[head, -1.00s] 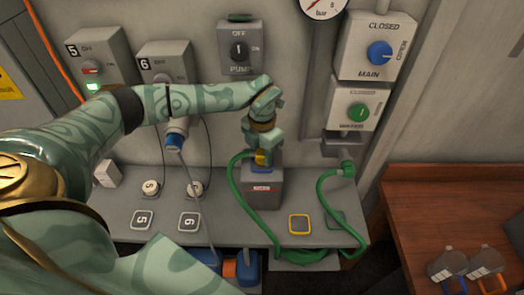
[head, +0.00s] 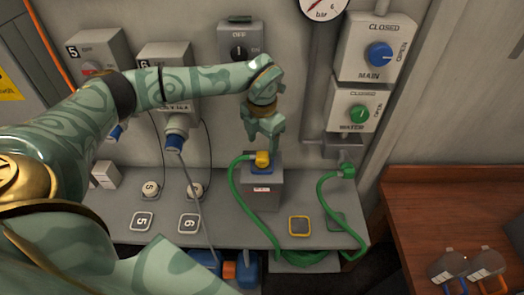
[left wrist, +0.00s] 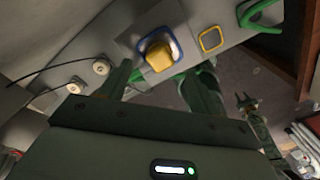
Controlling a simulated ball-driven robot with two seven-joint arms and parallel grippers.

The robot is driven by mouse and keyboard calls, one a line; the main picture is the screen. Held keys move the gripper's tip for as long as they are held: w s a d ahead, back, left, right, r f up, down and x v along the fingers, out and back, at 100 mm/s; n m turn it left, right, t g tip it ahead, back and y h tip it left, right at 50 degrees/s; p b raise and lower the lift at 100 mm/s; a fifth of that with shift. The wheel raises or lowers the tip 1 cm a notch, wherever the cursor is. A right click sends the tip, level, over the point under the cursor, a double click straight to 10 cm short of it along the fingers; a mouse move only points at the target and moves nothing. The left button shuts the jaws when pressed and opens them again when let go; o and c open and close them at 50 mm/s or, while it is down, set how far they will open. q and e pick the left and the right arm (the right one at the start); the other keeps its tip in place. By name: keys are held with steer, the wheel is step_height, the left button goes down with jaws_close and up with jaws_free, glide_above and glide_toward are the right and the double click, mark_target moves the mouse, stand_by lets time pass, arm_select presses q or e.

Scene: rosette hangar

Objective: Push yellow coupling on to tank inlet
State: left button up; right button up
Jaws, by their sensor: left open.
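The yellow coupling (head: 262,159) sits on the blue-ringed inlet (head: 262,170) on top of the grey tank (head: 262,192), with the green hose (head: 236,185) running from it. My left gripper (head: 265,145) is open just above the coupling, apart from it. In the left wrist view the coupling (left wrist: 159,56) shows inside the blue square ring (left wrist: 176,44), beyond the open fingers (left wrist: 165,85). How far the coupling is seated on the inlet cannot be told. My right gripper is not clearly seen in the head view.
A yellow-edged square (head: 300,225) lies on the shelf right of the tank. The green hose's other end meets a fitting (head: 347,170) under the water valve box (head: 360,112). Two plugs with cords stand left. A wooden bench (head: 440,215) holds two grey containers at right.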

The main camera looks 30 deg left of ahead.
arm_select(q)
step_height(320, 180, up, 6)
steer(key=shift+r, duration=0.25)
steer(key=shift+f, duration=0.1)
stand_by(0.4)
